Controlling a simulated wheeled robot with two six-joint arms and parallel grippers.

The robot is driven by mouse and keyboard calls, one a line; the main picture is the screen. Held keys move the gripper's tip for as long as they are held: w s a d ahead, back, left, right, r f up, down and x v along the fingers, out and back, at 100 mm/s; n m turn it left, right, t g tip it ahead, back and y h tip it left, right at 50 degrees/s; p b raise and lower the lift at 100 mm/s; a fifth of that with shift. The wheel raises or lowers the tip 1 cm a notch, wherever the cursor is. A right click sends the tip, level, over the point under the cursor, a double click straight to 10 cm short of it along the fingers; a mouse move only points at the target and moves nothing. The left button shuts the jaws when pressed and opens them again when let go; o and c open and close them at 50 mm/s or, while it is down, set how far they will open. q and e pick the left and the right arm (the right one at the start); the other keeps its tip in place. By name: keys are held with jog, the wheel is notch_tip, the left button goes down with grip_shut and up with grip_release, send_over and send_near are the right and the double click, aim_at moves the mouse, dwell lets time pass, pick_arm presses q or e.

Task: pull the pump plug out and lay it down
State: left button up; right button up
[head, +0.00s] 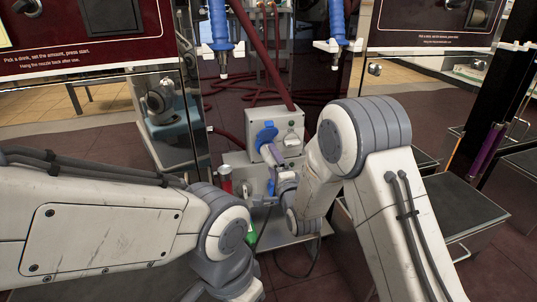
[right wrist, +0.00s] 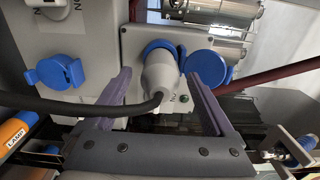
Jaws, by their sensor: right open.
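The pump plug (right wrist: 160,80) is a pale grey plug with a black cable, seated in a blue-rimmed socket on a grey box (right wrist: 205,35) in the right wrist view. My right gripper (right wrist: 157,76) is open, with one purple finger on each side of the plug. I cannot tell whether either finger touches it. In the head view, the grey socket box (head: 258,118) stands in the middle, and my right gripper (head: 284,158) is in front of it, partly hidden by my arm. My left arm comes in low, and its gripper is out of view.
A blue socket lid (right wrist: 207,68) is open right of the plug. Another blue-lidded socket (right wrist: 60,72) is to the left. An orange part marked LAMP (right wrist: 16,133) is at lower left. Dark red hoses (head: 228,98) lie behind. Blue nozzles (head: 220,22) hang above. A dark platform (head: 455,208) is at right.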

grip_shut()
jog(key=shift+s, duration=0.1)
jog(key=shift+b+v, duration=0.4)
jog(key=shift+v, duration=2.5)
jog(key=s+d+r+m+h+p, duration=0.25)
jog(key=d+r+p, duration=0.25)
jog(key=d+p, duration=0.4)
jog(key=s+d+r+m+h+p, duration=0.1)
jog(key=d+r+h+p, duration=0.2)
jog(key=d+r+p, duration=0.45)
notch_tip(320, 180, up, 35)
jog(key=p, duration=3.9)
jog(key=shift+d+r+t, duration=0.2)
jog(key=shift+d+t, duration=0.15)
jog(key=shift+t, duration=0.05)
